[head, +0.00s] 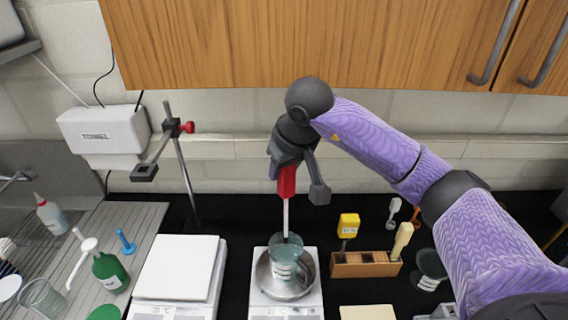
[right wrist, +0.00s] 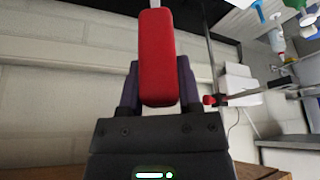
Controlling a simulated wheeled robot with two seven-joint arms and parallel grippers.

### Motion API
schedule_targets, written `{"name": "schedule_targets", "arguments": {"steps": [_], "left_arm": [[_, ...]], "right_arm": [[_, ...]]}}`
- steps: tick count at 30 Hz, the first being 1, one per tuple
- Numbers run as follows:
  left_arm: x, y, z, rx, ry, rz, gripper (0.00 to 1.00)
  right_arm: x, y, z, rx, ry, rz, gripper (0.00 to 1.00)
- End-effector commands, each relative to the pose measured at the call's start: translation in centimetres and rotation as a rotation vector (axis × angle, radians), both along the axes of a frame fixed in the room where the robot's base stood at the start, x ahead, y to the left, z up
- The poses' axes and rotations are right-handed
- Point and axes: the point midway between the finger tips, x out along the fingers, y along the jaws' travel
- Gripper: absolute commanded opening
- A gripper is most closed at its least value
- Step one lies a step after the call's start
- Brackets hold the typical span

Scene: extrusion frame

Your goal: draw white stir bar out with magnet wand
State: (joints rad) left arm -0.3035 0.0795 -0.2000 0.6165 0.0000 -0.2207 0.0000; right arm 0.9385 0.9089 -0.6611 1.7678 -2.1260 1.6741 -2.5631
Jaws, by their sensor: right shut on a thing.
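My right gripper (head: 296,176) is shut on the red handle of the magnet wand (head: 287,182) and holds it upright. In the right wrist view, the red handle (right wrist: 157,58) sits between the two fingers. The wand's pale rod (head: 285,218) points straight down, and its lower end reaches the mouth of a glass beaker (head: 285,262). The beaker stands in a round metal dish (head: 268,285) on a white device. I cannot make out the white stir bar; the beaker's inside is too small and dim to tell. My left gripper is not in view.
A wooden rack (head: 366,266) with a yellow-headed tool (head: 348,224) stands right of the beaker. A white flat-topped device (head: 178,268) is to the left, with a clamp stand (head: 181,160) behind it. A dark beaker (head: 429,268) stands farther right. Wooden cabinets (head: 300,45) hang above.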

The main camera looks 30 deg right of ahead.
Motion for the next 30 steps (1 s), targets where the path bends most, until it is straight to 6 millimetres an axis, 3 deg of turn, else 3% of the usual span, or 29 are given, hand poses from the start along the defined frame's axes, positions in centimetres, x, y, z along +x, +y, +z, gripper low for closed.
{"name": "schedule_targets", "arguments": {"steps": [21,30], "left_arm": [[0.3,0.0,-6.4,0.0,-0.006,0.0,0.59],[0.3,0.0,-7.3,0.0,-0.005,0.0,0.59]], "right_arm": [[0.0,0.0,-7.5,-0.001,0.0,0.0,0.0],[0.0,0.0,-8.5,0.0,-0.001,0.0,0.0]]}}
